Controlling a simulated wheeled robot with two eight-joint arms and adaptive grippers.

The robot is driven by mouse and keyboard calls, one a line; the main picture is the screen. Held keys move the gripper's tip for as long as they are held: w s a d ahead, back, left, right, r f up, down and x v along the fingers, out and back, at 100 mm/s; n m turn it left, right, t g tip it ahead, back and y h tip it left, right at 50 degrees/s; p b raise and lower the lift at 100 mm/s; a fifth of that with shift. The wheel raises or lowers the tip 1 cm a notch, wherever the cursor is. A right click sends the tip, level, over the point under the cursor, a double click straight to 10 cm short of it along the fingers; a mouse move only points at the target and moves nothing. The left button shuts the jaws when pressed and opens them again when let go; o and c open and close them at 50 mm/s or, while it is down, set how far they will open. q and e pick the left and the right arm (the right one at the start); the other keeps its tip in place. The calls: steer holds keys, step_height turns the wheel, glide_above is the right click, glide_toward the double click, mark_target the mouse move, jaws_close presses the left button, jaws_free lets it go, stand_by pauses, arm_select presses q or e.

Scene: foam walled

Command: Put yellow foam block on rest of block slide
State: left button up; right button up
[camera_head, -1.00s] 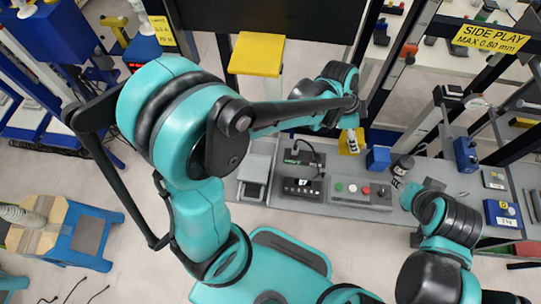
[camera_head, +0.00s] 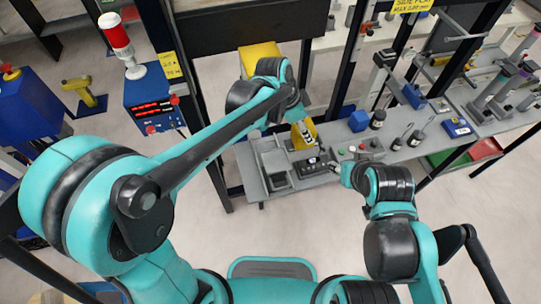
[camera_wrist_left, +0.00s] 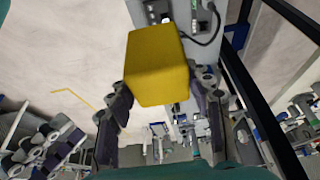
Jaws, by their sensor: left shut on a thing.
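The yellow foam block (camera_wrist_left: 157,62) fills the upper middle of the left wrist view, between the two dark fingers of my left gripper (camera_wrist_left: 160,92). My left gripper is shut on it, over the floor and bench edge in that view. In the head view, the left gripper (camera_head: 304,132) is above the grey bench, with yellow showing beside its fingers. My right gripper (camera_head: 338,170) is low near the bench's front edge; its fingers are too small to read. I cannot make out the block slide's rest for certain.
The grey bench (camera_head: 290,182) carries dark boxes and a button panel (camera_head: 360,150). A yellow panel (camera_head: 258,56) is behind my left arm. Black uprights frame the bench.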

arm_select(q)
steer(key=shift+s+a+f+b, duration=0.3)
steer(key=shift+a+f+b, duration=0.15)
steer(key=shift+a+f, duration=0.95)
steer(key=shift+s+a+f+b, duration=0.3)
steer(key=shift+a+f+b, duration=0.2)
steer(key=shift+a+f, duration=0.9)
steer(key=shift+s+a+f+b, duration=0.4)
steer(key=shift+a+f, duration=0.7)
steer(key=shift+f, duration=0.6)
steer(key=shift+w, duration=0.1)
steer(key=shift+f, duration=0.15)
steer(key=o, duration=1.1)
